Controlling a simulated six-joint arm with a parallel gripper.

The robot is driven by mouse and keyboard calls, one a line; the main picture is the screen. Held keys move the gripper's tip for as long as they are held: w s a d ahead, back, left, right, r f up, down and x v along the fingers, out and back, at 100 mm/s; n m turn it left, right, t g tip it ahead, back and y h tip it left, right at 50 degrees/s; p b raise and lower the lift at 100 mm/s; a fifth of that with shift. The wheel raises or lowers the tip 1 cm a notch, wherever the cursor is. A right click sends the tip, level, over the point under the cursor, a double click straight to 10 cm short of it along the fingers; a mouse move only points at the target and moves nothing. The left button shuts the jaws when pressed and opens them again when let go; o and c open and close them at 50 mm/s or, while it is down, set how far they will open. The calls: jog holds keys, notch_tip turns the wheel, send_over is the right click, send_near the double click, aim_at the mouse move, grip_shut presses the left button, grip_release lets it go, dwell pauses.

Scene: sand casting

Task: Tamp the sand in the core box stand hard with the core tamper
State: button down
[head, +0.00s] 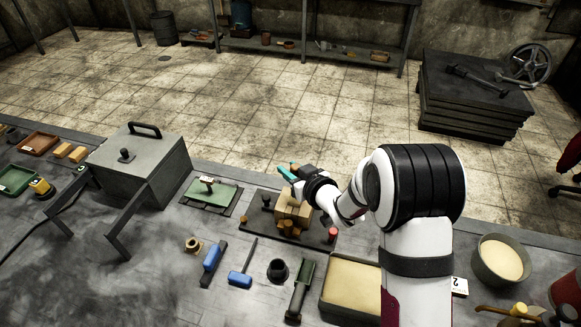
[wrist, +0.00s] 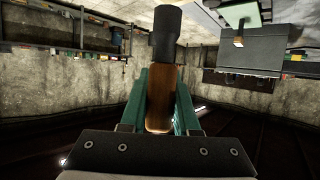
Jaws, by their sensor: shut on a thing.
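The core box stand (head: 318,237) is a dark base at the middle of the bench in the head view. A wooden block-like core box (head: 295,207) stands on it, with red and brown knobs around it. Sand inside the box cannot be made out. My gripper (head: 287,171), with teal fingers, is above and just behind the box in the picture. In the wrist view my gripper (wrist: 160,105) is shut on the core tamper (wrist: 163,75), which has a brown wooden handle and a dark head. The tamper is mostly hidden in the head view.
A grey lidded metal box (head: 140,165) and a green plate (head: 211,194) are to the left. Blue-handled tools (head: 213,257), a dark cup (head: 278,270) and a sand tray (head: 351,284) are in front. A sand bowl (head: 501,260) is at the right.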

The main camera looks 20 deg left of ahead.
notch_tip(320, 180, up, 7)
jog(key=shift+f, duration=0.2)
dwell(0.5)
jog(key=c, duration=1.2)
grip_release()
grip_shut()
